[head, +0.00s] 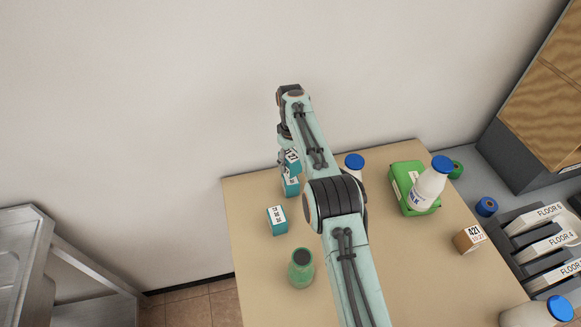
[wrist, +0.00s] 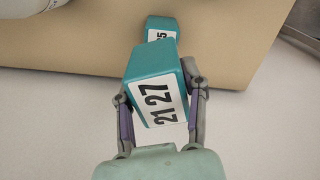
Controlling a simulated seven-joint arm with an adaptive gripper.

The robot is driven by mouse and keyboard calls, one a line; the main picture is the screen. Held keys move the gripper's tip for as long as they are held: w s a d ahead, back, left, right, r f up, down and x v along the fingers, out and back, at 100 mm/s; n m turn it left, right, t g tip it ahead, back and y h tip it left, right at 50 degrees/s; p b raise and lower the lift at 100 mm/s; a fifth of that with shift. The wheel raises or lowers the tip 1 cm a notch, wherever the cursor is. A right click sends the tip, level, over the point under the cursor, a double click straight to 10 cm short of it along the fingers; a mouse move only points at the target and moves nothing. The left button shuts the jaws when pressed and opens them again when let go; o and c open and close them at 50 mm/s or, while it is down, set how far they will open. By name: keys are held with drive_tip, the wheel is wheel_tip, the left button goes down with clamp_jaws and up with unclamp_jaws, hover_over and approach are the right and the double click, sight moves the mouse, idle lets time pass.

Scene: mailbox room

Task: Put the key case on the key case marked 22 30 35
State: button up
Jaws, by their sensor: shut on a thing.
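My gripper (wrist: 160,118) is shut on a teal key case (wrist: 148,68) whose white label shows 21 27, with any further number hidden. The held case also shows in the head view (head: 293,157), with my gripper (head: 284,163) at its left side. A second teal key case (head: 291,187) stands on the table just below it. In the wrist view this second case (wrist: 160,23) is partly hidden behind the held one; only a 5 at its label's end reads clearly. I cannot tell whether the two touch. A third teal key case (head: 277,221) stands nearer; its label is too small to read surely.
A green bottle (head: 301,268) stands on the table (head: 262,276) near the front. A blue-capped bottle (head: 355,163) is partly behind my arm. To the right are a green box (head: 401,181), a milk bottle (head: 428,188) and a small brown box (head: 469,239). The wall is close behind.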

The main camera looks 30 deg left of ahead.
sight(291, 155)
drive_tip(key=shift+f, duration=1.3)
drive_tip(key=shift+s+f, duration=0.1)
drive_tip(key=shift+f, duration=0.05)
drive_tip(key=o, duration=1.2)
wheel_tip(291, 155, up, 8)
drive_tip(key=shift+f, duration=0.1)
